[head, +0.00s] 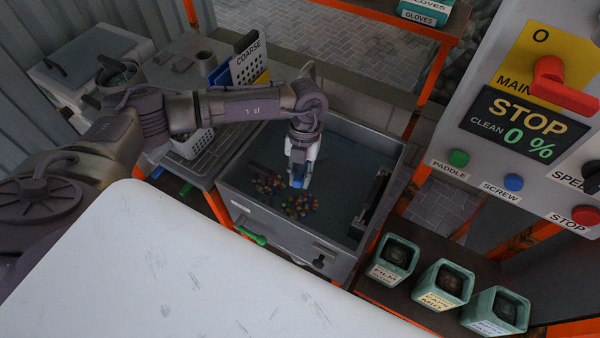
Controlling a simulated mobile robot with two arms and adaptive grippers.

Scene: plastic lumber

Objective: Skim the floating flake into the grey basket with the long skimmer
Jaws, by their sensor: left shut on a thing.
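Small multicoloured flakes (300,206) lie in two loose patches in the dark water of the grey tank (275,232). My left gripper (299,170) points down over the tank and is shut on a blue tool (298,183), beside the flakes. Most of this tool is hidden, so I cannot tell for certain that it is the long skimmer, nor whether it touches the water. A light grey perforated basket (192,146) stands left of the tank, partly behind my left arm. My right gripper is not in view.
A perforated plate marked COARSE (248,65) stands behind my arm. A control panel (535,155) reading STOP and CLEAN 0% is at right. Several green labelled bins (393,262) sit below it. A dark fitting (374,200) is on the tank's right side.

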